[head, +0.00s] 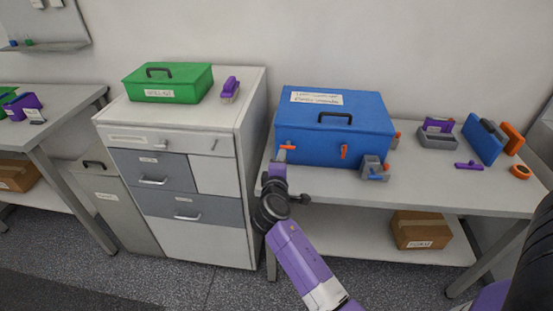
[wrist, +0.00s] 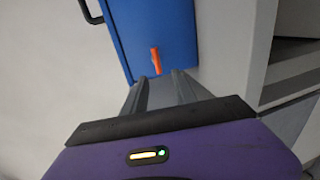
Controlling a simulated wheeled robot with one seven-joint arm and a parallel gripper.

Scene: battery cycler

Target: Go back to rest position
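My arm reaches from the bottom of the head view to the front left of the blue box (head: 340,132). My gripper (wrist: 160,76) shows in the wrist view with its two grey fingers apart. An orange latch (wrist: 156,60) on the blue box face (wrist: 155,28) appears between and just beyond the fingertips. I cannot tell whether the fingers touch it. In the head view, an orange latch (head: 287,147) shows right above my arm's end, and a second orange latch (head: 344,152) is farther right on the front. The box lid is down.
The box stands on a white table (head: 440,190) with a grey clamp (head: 373,168), a grey tray (head: 437,141) and a blue case (head: 483,139). A cabinet (head: 190,225) bearing a green box (head: 168,84) stands left. A carton (head: 420,230) sits on the lower shelf.

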